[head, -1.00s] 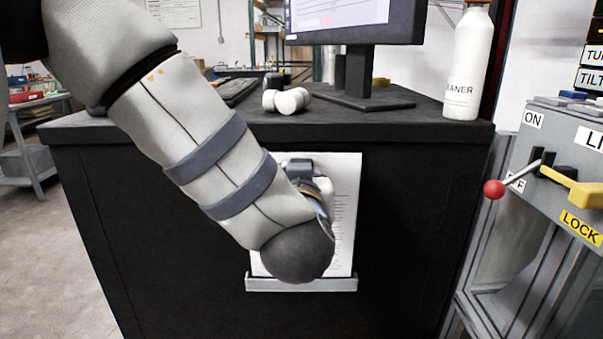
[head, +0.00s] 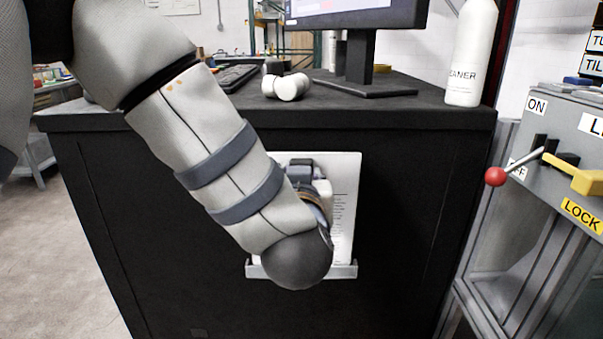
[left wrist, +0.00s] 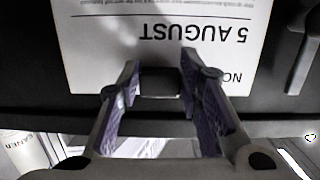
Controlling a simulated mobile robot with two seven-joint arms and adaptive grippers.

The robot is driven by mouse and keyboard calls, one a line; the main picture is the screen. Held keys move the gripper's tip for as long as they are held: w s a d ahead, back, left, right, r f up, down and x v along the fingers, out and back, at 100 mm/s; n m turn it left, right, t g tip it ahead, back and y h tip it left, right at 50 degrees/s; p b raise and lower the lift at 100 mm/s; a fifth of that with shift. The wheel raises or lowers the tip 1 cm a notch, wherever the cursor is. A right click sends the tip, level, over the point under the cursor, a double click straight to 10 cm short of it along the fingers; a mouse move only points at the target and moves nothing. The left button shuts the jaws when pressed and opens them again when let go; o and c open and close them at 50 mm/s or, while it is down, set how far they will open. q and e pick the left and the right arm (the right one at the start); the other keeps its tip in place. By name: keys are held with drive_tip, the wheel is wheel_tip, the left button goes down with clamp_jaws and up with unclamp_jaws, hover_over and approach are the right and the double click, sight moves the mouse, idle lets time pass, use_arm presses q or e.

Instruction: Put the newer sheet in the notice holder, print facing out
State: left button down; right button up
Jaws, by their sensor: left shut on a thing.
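A white printed sheet (head: 345,200) stands upright against the black cabinet front, print facing out. It also shows upside down in the left wrist view (left wrist: 100,55), with "5 AUGUST" readable. The grey notice holder's lip (head: 345,271) runs along the sheet's bottom edge. I cannot tell whether that edge is seated behind the lip. My left gripper (left wrist: 160,75) is shut on a dark block at the sheet's top edge. My left arm covers the sheet's left and middle in the head view. No second sheet is clearly visible. My right gripper is out of view.
The black desk (head: 420,200) carries a monitor (head: 355,12), a white cleaner bottle (head: 470,55) and a white rounded object (head: 287,86). A grey control panel with a red-knobbed lever (head: 495,177) stands at right. Floor at left is clear.

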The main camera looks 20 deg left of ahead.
use_arm(q)
drive_tip(key=shift+f, duration=0.2)
drive_tip(key=c, duration=1.1)
unclamp_jaws()
drive_tip(key=shift+o, duration=0.2)
drive_tip(key=v, duration=1.2)
